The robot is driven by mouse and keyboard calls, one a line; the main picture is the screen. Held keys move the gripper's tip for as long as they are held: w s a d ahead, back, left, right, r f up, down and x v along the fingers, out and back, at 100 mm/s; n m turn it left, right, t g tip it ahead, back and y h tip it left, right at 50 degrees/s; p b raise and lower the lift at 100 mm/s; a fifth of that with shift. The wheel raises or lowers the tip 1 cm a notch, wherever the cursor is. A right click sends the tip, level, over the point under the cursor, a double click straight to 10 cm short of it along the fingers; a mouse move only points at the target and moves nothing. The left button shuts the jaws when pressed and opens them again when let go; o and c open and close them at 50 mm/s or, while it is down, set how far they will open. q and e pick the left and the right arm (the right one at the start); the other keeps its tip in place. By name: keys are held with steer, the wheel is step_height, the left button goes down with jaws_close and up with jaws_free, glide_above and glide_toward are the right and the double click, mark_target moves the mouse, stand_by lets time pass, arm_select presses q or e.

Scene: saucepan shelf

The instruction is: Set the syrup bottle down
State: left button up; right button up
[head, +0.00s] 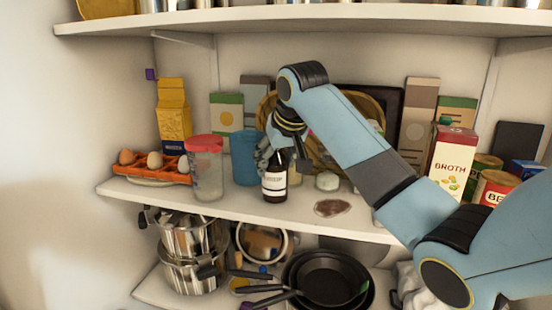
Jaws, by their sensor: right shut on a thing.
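The syrup bottle (274,182) is small and dark with a white label. It is upright at the front of the middle shelf (240,208), with its base at or just above the shelf surface; I cannot tell if it touches. My right gripper (272,153) comes down from above and is shut on the bottle's upper part. The fingers and my arm partly hide the bottle's neck and the things behind it. My left gripper is not in view.
A clear jar with a red lid (206,172) and a blue cup (244,160) stand close left of the bottle. A small white jar (327,181) and a brown patch (332,208) are to its right. An egg tray (157,174) is far left; a broth carton (452,160) is right.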

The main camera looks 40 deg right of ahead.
steer(key=o, duration=1.4)
steer(key=shift+f, duration=0.1)
steer(key=shift+s+r, duration=0.15)
steer(key=shift+r, duration=0.3)
steer(key=b+v, duration=0.2)
steer(key=v, duration=0.9)
steer(key=shift+s+a+r, duration=0.15)
